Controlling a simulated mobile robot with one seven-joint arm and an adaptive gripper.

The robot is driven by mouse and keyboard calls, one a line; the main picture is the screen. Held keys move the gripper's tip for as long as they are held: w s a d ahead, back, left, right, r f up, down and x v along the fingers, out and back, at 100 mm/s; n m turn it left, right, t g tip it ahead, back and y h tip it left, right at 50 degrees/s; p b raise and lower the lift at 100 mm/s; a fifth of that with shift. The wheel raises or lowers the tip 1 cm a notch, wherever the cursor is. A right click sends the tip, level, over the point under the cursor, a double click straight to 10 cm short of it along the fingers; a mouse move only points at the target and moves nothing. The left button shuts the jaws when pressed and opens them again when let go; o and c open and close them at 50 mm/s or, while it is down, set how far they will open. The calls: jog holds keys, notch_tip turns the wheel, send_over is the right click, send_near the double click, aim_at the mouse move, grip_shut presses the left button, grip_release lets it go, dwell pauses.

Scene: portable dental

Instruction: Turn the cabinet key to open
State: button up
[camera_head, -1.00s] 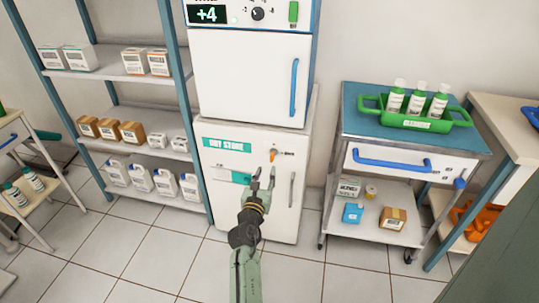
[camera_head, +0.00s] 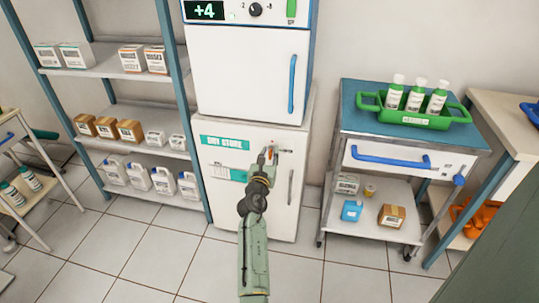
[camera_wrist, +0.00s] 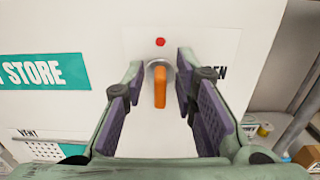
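The cabinet is the white lower unit (camera_head: 222,210) with a green "DRY STORE" label, which also shows in the wrist view (camera_wrist: 100,105). Its orange key (camera_wrist: 160,87) sits in a round metal lock and hangs straight down, below a red dot. The word to the right of the lock is partly hidden and ends in "EN". My gripper (camera_wrist: 158,95) is open, with one purple-padded finger on each side of the key. I see a gap between the key and each finger. In the head view my gripper (camera_head: 268,156) is in front of the lock and hides most of the key.
The cabinet's vertical handle (camera_head: 290,187) is right of my gripper. A trolley (camera_head: 345,125) with a green tray (camera_head: 418,122) of bottles stands to the right. A shelf rack (camera_head: 165,155) stands to the left. The floor in front is clear.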

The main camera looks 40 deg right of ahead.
grip_shut()
dwell(0.5)
jog(key=m, duration=0.3)
jog(key=shift+s+d+f+m, duration=0.1)
jog(key=shift+s+m, duration=0.1)
jog(key=shift+m, duration=0.1)
jog(key=shift+s+d+f+m+b, duration=0.15)
jog(key=shift+m+b, duration=0.65)
jog(key=shift+m, duration=1.55)
jog(key=shift+s+d+f+m+b, duration=0.15)
jog(key=shift+m+b, duration=0.6)
jog(key=shift+m, duration=1.65)
jog(key=shift+f+m+b, duration=0.25)
jog(key=shift+m+b, duration=0.55)
jog(key=shift+m, duration=1.55)
